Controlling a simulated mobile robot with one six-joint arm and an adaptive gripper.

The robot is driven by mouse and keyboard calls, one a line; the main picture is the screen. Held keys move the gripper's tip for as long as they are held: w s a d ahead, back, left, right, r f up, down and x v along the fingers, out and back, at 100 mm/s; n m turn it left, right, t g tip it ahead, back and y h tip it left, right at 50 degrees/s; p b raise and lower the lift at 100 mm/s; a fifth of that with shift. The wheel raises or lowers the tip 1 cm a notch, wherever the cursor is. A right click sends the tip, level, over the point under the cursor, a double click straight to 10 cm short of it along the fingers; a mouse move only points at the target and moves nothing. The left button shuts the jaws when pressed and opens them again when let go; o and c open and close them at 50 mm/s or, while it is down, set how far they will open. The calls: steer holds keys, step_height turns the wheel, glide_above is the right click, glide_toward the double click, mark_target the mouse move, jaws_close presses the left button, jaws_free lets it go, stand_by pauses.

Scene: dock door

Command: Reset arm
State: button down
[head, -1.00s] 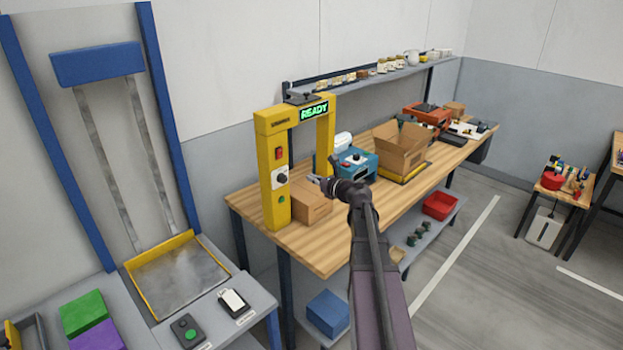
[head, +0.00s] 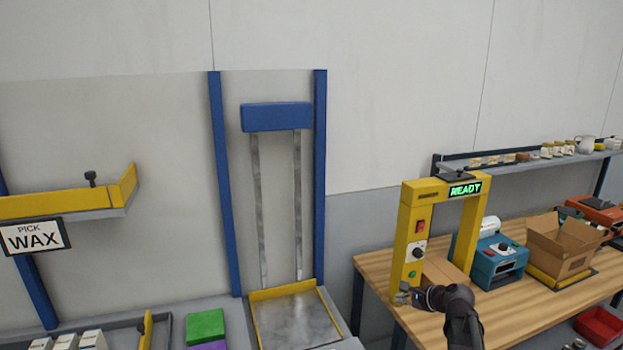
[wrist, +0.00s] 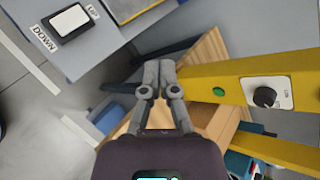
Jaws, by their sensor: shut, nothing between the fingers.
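My gripper (head: 402,294) is shut and empty in the head view, just in front of the left foot of the yellow arch machine (head: 411,235). In the wrist view my gripper (wrist: 158,68) shows with its fingertips together, left of the yellow post (wrist: 240,85) with its green button and black knob. My arm comes up from the lower right of the head view. A closed brown carton (head: 440,273) sits under the arch, partly hidden.
The wooden bench (head: 375,268) holds a blue machine (head: 499,262) and an open carton (head: 562,245). A lift with a metal platform (head: 297,318) stands left of it. A grey surface with an UP/DOWN switch (wrist: 69,22) shows in the wrist view.

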steer(key=s+a+f+n+g+h, duration=0.3)
steer(key=s+a+f+n+g, duration=0.1)
steer(key=s+n, duration=0.5)
steer(key=s+a+f+n+g+h, duration=0.3)
steer(key=s+a+f+n+g, duration=0.1)
steer(key=s+n, duration=0.5)
steer(key=shift+s+a+f+n+g+h, duration=0.15)
steer(key=shift+s+a+n+g+h, duration=0.2)
steer(key=shift+s+n+g+h, duration=0.1)
steer(key=c, duration=1.4)
jaws_free()
